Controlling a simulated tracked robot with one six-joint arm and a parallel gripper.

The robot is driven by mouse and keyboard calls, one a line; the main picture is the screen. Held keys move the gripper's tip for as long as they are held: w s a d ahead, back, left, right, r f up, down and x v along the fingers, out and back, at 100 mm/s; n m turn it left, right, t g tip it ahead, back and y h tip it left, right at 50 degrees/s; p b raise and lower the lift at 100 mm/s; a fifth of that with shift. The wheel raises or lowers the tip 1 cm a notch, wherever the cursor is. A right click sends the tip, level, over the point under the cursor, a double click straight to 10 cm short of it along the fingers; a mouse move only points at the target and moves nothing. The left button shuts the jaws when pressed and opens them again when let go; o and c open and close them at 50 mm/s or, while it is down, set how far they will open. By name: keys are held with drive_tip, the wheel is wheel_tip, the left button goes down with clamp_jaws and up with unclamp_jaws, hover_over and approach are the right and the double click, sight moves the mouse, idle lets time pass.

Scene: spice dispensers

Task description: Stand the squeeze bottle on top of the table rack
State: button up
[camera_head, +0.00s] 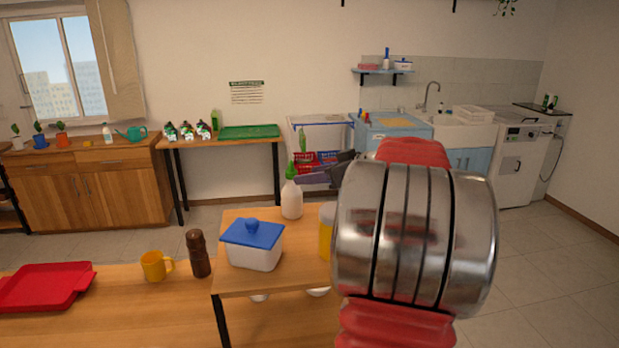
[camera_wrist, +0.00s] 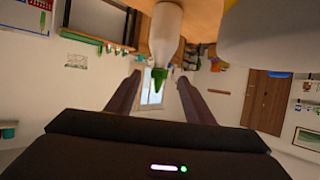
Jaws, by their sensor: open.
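The squeeze bottle (camera_head: 291,200) is whitish with a green nozzle. It stands upright on the wooden top of the table rack (camera_head: 232,281), near its back edge. In the wrist view, which is upside down, the bottle (camera_wrist: 166,35) hangs from the top with its nozzle toward the space between my fingers. My gripper (camera_wrist: 158,80) is open, with visible gaps between the nozzle and both fingers. In the head view its dark fingers show partly beside the bottle's upper part, and my arm hides the rest of it and the rack's right side.
On the rack, a white box with a blue lid (camera_head: 253,244) stands in front of the bottle, and a yellow container (camera_head: 325,236) is to the right. A pepper mill (camera_head: 199,254), yellow mug (camera_head: 154,266) and red tray (camera_head: 45,287) are on the table to the left.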

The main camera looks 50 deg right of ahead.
drive_tip(key=w+a+r+m+t+h, duration=0.1)
drive_tip(key=w+a+r+h, duration=0.3)
drive_tip(key=a, duration=0.3)
drive_tip(key=w+a+r+m+h, duration=0.2)
drive_tip(key=w+a+r+h, duration=0.1)
drive_tip(key=a+r, duration=0.3)
drive_tip(key=s+a+f+n+g+y, duration=0.1)
drive_tip(key=s+a+f+g+y, duration=0.1)
drive_tip(key=s+a+f, duration=0.5)
drive_tip(key=s+a+f+n+g+y, duration=0.1)
drive_tip(key=s+a+f+g, duration=0.3)
drive_tip(key=s+a+f, duration=0.4)
drive_tip(key=s+a+f+g+y, duration=0.3)
drive_tip(key=s+a+f, duration=0.4)
drive_tip(key=a, duration=1.1)
drive_tip(key=shift+s+f+n+y, duration=0.4)
